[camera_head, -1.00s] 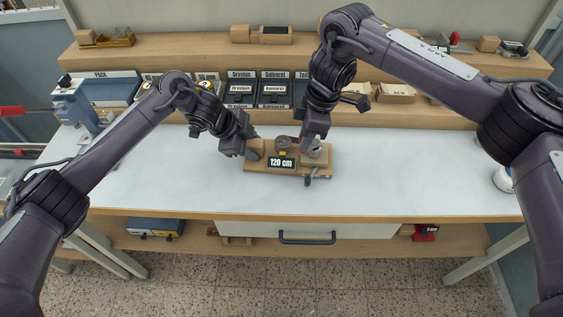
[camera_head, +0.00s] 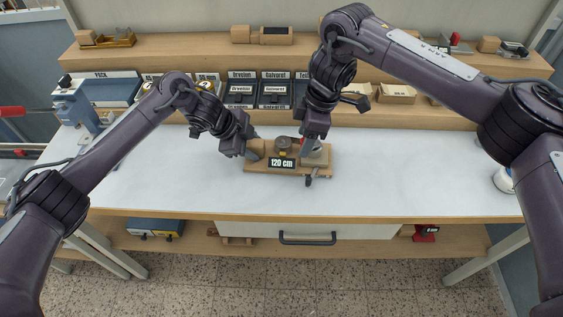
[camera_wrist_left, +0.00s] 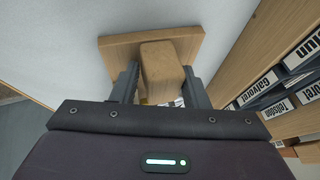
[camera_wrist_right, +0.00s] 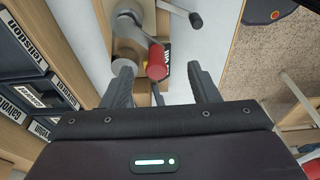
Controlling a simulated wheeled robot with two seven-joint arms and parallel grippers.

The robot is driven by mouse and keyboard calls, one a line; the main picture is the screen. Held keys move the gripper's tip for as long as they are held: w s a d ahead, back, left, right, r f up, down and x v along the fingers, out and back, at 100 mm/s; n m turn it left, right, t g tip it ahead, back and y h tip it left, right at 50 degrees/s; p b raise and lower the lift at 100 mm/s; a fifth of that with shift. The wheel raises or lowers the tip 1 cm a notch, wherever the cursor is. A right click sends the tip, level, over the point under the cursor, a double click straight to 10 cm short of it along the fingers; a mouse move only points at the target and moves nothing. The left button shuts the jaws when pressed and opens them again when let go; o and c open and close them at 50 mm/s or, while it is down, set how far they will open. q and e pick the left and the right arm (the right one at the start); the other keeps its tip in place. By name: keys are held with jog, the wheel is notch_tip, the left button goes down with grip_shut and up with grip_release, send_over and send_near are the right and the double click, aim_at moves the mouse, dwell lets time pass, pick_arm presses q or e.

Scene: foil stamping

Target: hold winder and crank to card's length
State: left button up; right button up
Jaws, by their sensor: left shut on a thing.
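The winder is a wooden base (camera_head: 258,170) on the white worktop, with a black "120 cm" label (camera_head: 282,163) on its front. A wooden block (camera_wrist_left: 162,68) stands at its left end. My left gripper (camera_head: 254,150) is shut on this block, with one finger on each side in the left wrist view. My right gripper (camera_head: 309,150) is over the winder's right end, by its grey drum. In the right wrist view, a red crank knob (camera_wrist_right: 157,62) lies between and beyond the parted fingers, with gaps on both sides. A dark lever (camera_head: 308,182) sticks out at the front right.
A wooden shelf behind holds labelled black boxes (camera_head: 274,90). A blue-grey device (camera_head: 77,107) stands at the left edge. The worktop (camera_head: 420,175) is clear right of the winder, apart from a white item (camera_head: 503,181) at the far right.

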pick_arm(q)
jog(key=shift+s+a+f, duration=0.1)
jog(key=shift+s+f, duration=0.15)
jog(key=shift+f, duration=0.15)
pick_arm(e)
jog(key=shift+a+v, duration=0.25)
jog(key=shift+v, duration=1.05)
jog(key=shift+a+v, duration=0.3)
jog(key=shift+v, duration=1)
jog(key=shift+a+v, duration=0.25)
jog(key=shift+v, duration=1)
jog(key=shift+r, duration=0.15)
pick_arm(q)
jog(key=o, duration=1.1)
jog(key=shift+c, duration=0.2)
pick_arm(e)
jog(key=shift+w, duration=0.1)
pick_arm(q)
jog(key=w+v, duration=0.1)
jog(key=v, duration=1.1)
jog(key=shift+r, duration=0.6)
pick_arm(e)
jog(key=shift+r, duration=0.1)
